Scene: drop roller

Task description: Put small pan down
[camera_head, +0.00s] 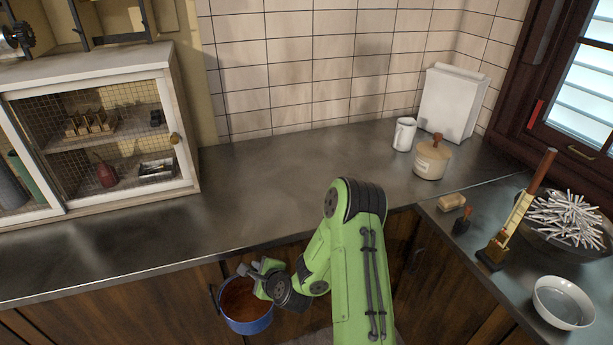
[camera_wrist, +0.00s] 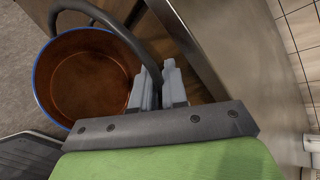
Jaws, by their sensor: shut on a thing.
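The small pan (camera_head: 248,318) is blue outside with a brown inside and dark loop handles. It hangs in front of the wooden cabinet fronts, below the counter's front edge. My gripper (camera_head: 262,272) is shut on the pan's handle at its right side. In the wrist view the pan (camera_wrist: 85,85) is at the left, its inside empty, and the handle passes to my gripper's fingers (camera_wrist: 160,88). The fingers partly hide where they grip the handle.
The dark counter (camera_head: 270,185) has a wide clear stretch left of the white mug (camera_head: 404,134) and lidded jar (camera_head: 432,157). A mesh cabinet (camera_head: 105,130) stands at the left. A white bowl (camera_head: 563,302) and a basket of sticks (camera_head: 567,220) are at the right.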

